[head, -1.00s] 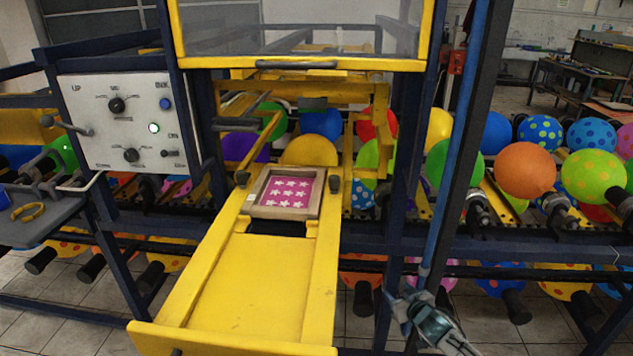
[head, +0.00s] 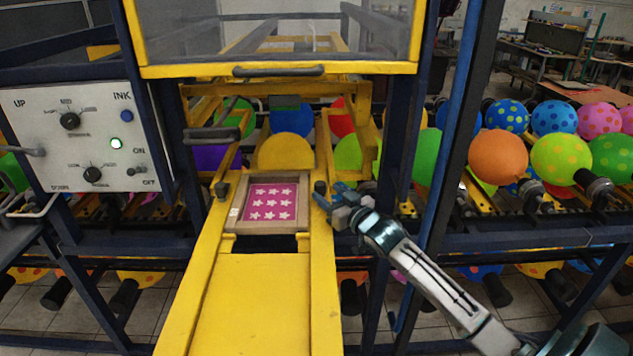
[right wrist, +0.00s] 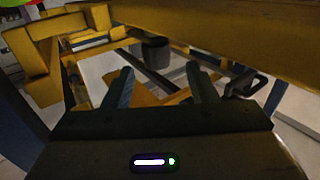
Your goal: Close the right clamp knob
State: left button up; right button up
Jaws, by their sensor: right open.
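The right clamp knob (head: 320,187) is a small dark knob on the yellow rail, at the right edge of the wooden-framed print plate (head: 270,202) with white stars on pink. My right gripper (head: 329,198) reaches in from the right with its fingertips close beside this knob. In the right wrist view, my open right gripper (right wrist: 160,84) has empty space between its two fingers. A dark round knob (right wrist: 155,50) lies just beyond the fingertips, roughly centred between them. The matching left clamp knob (head: 221,189) stands at the plate's left edge. My left gripper is not in view.
A yellow hood (head: 275,70) with a clear panel and dark handle is above the plate. The yellow tray (head: 265,300) in front is bare. A blue upright post (head: 462,120) stands right of the gripper. A control panel (head: 85,138) is at left; balloons line the racks.

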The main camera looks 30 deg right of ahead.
aim_at(316, 184)
jog(key=w, duration=0.4)
jog(key=shift+w+a+f+p, duration=0.1)
jog(key=shift+w+f+p, duration=0.05)
jog(key=shift+w+p, duration=0.2)
jog(key=shift+w, duration=0.8)
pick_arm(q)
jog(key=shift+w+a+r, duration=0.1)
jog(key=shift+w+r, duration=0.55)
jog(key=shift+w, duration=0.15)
pick_arm(e)
jog(key=shift+w, duration=0.15)
jog(key=shift+c, duration=0.2)
